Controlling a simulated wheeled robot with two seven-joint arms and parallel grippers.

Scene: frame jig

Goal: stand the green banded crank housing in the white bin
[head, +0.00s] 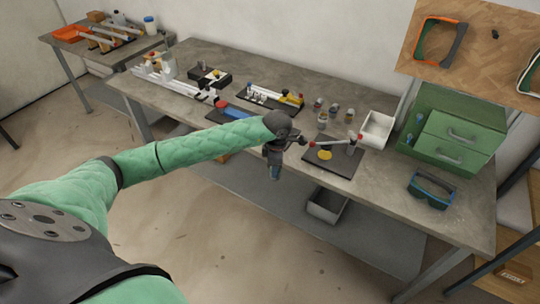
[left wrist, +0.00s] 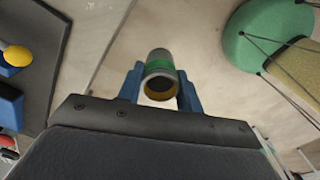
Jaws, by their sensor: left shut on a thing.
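The crank housing (left wrist: 161,64) is a grey cylinder with a green band and an open, yellowish bore. In the left wrist view it sits between the two blue fingers of my left gripper (left wrist: 160,88), which is shut on it. In the head view my left gripper (head: 275,173) points down just off the front edge of the workbench; the housing is too small to make out there. The white bin (head: 370,138) stands on the bench, right of and behind the gripper, beside the green drawer cabinet. It looks empty. My right gripper is in neither view.
A dark board (head: 342,169) with a yellow disc and a rod fixture lies between the gripper and the bin. Several small canisters (head: 334,108) stand left of the bin. The green cabinet (head: 455,133) is right of it. A grey bin (head: 326,206) sits on the lower shelf.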

